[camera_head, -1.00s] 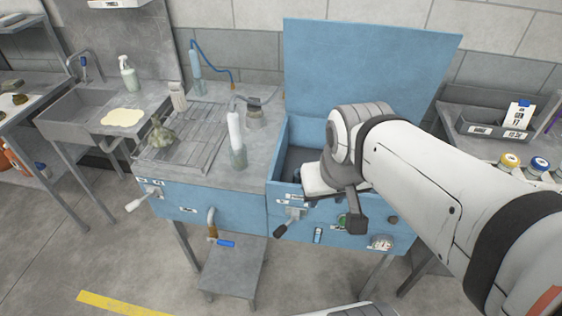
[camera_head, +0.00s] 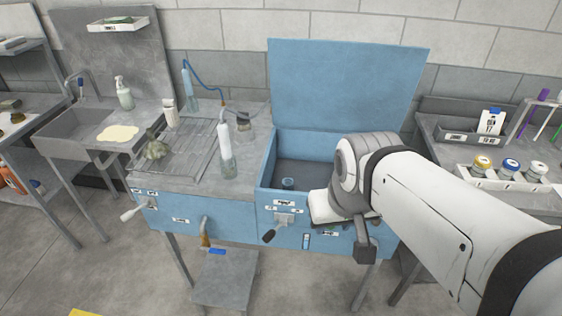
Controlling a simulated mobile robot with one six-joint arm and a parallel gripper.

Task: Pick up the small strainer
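I cannot make out a small strainer for sure. A small blue-grey cylindrical piece (camera_head: 288,184) stands inside the open blue box (camera_head: 266,178), near its front left; it is too small to identify. My gripper (camera_head: 365,251) is at the end of the white arm, in front of the box's right front edge. It is dark and small here, and its fingers cannot be told apart. I see nothing held in it. My arm hides the right part of the box.
The box's blue lid (camera_head: 345,85) stands raised behind it. On the left are a wire rack (camera_head: 187,150), a clear bottle (camera_head: 226,155) and a sink (camera_head: 75,125). On the right, a white tray (camera_head: 480,181) holds several capped jars, near a grey bin (camera_head: 470,136).

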